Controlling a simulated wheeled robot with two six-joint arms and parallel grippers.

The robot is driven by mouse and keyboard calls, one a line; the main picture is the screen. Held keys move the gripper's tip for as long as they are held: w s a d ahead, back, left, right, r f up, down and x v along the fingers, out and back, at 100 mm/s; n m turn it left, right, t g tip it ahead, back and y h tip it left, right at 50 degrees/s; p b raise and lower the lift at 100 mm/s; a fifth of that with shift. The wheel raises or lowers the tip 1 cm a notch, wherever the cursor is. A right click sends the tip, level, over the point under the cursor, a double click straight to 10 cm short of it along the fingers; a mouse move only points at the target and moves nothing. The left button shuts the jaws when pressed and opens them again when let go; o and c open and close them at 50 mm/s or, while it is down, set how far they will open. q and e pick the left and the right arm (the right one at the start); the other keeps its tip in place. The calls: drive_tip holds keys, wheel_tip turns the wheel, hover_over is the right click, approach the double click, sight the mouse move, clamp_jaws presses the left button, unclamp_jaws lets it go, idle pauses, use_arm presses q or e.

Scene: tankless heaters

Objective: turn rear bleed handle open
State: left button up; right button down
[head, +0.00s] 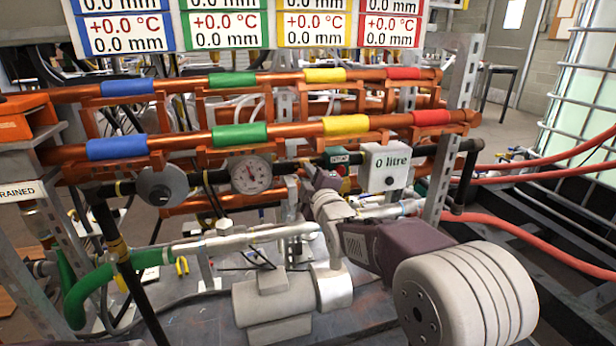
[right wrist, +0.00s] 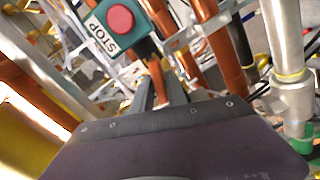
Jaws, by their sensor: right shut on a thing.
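My right gripper (head: 308,172) reaches in from the lower right to the front of the copper pipes, left of the green switch box. In the right wrist view its two dark fingers (right wrist: 160,92) are closed around a small orange-tan piece (right wrist: 157,76). This piece appears to be the rear bleed handle, but most of it is hidden between the fingers, and its turned angle cannot be told. In the head view the fingers and arm hide it. My left gripper is not in view.
The green box with a red stop button (right wrist: 120,19) is close to the fingers. Copper pipes (head: 290,133) with coloured bands run across above. A white "0 litre" box (head: 385,167), a dial gauge (head: 250,174) and a grey pump (head: 272,305) stand nearby.

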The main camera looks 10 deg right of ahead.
drive_tip(key=shift+f+n, duration=0.15)
drive_tip(key=shift+n, duration=1.45)
drive_tip(key=c, duration=1.4)
unclamp_jaws()
drive_tip(key=shift+c, duration=0.2)
